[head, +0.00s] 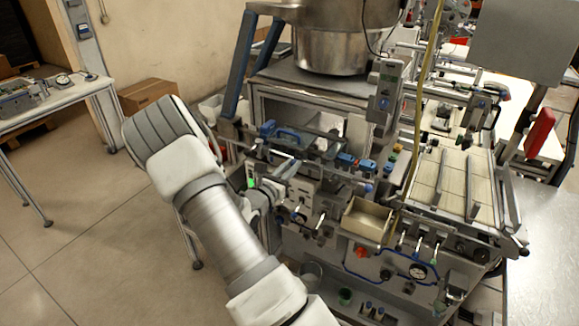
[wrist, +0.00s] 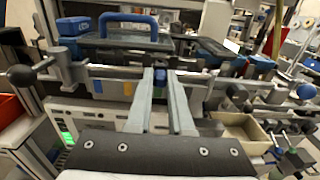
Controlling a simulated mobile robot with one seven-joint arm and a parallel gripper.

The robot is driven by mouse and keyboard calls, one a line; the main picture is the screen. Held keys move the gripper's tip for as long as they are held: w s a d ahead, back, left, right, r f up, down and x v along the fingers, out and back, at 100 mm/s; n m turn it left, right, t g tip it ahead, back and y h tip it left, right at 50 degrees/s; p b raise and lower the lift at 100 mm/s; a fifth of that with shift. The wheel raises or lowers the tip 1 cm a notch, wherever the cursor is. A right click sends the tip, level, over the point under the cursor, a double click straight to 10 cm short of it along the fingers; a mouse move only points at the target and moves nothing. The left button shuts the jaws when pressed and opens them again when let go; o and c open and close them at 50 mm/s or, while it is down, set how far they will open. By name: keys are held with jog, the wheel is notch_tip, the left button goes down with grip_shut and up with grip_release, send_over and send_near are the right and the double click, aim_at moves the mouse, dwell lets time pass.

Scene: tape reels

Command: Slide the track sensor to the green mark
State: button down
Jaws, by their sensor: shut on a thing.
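My gripper (wrist: 161,78) reaches forward to a horizontal metal rail (wrist: 110,72) on the front of the machine. A small bright green patch (wrist: 66,133) shows low on the left in the wrist view, below the rail.
A blue-handled cover (wrist: 128,20) lies just behind the rail. A dark round knob (wrist: 22,76) sticks out at the left. Blue-capped fittings (head: 352,162) crowd the rail's right part. A beige bin (head: 367,219) stands lower right. Open floor lies at the left.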

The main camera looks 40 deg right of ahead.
jog(key=c, duration=0.8)
grip_release()
jog(key=b+v, duration=0.2)
jog(key=v, duration=1.5)
jog(key=shift+b, duration=0.35)
jog(key=shift+s+a, duration=0.1)
jog(key=shift+s, duration=0.05)
